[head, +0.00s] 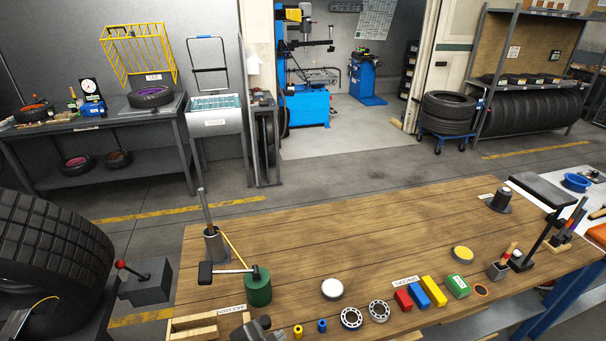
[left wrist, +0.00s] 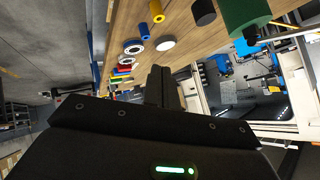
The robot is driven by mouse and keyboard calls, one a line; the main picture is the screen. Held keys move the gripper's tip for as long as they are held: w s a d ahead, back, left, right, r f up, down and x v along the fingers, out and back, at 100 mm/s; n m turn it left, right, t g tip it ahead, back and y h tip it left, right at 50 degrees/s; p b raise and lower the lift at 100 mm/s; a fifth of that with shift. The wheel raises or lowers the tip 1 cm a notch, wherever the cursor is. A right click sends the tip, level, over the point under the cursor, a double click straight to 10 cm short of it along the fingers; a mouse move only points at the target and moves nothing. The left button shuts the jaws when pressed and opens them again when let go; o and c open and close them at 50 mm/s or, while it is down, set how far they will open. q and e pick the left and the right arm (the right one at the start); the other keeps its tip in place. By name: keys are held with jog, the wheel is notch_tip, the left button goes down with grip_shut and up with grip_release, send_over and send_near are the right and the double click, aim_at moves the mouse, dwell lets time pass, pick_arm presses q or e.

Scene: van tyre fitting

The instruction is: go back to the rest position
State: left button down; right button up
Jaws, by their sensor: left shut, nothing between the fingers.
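My left gripper (head: 258,325) shows as a dark shape at the bottom edge of the head view, by the near edge of the wooden workbench (head: 380,230). In the left wrist view its black fingers (left wrist: 160,82) are together with nothing between them. It appears apart from the loose parts on the bench. A green cylinder (head: 258,288) stands just beyond it, and a yellow sleeve (head: 298,331) and a blue sleeve (head: 322,325) stand to its right. My right gripper is in neither view.
A large tyre (head: 45,255) and a grey box with a red-knobbed lever (head: 146,282) stand at the left. Bearing rings (head: 351,318), coloured blocks (head: 420,298) and a white disc (head: 332,289) sit near the front. The bench's middle is clear. A black stand (head: 536,235) rises at the right.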

pick_arm(q)
jog(key=s+a+f+n+g+y, duration=0.25)
jog(key=s+a+n, duration=0.35)
jog(key=s+a, duration=0.3)
jog(key=s+a+f+n+g+y, duration=0.25)
jog(key=s+a+f+n, duration=0.2)
jog(key=s+a, duration=0.4)
notch_tip(320, 180, down, 30)
jog(key=a+r+g+b, duration=0.1)
jog(key=b, duration=0.5)
jog(key=s+a+f+b, duration=0.1)
jog(key=s+f+b, duration=0.1)
jog(key=s+f, duration=0.6)
jog(key=s+a+f+g+b, duration=0.1)
jog(key=s+a+f+b, duration=0.1)
jog(key=s+f, duration=0.7)
notch_tip(320, 180, down, 6)
jog(key=shift+s+f+b, duration=0.1)
jog(key=shift+s+b, duration=0.2)
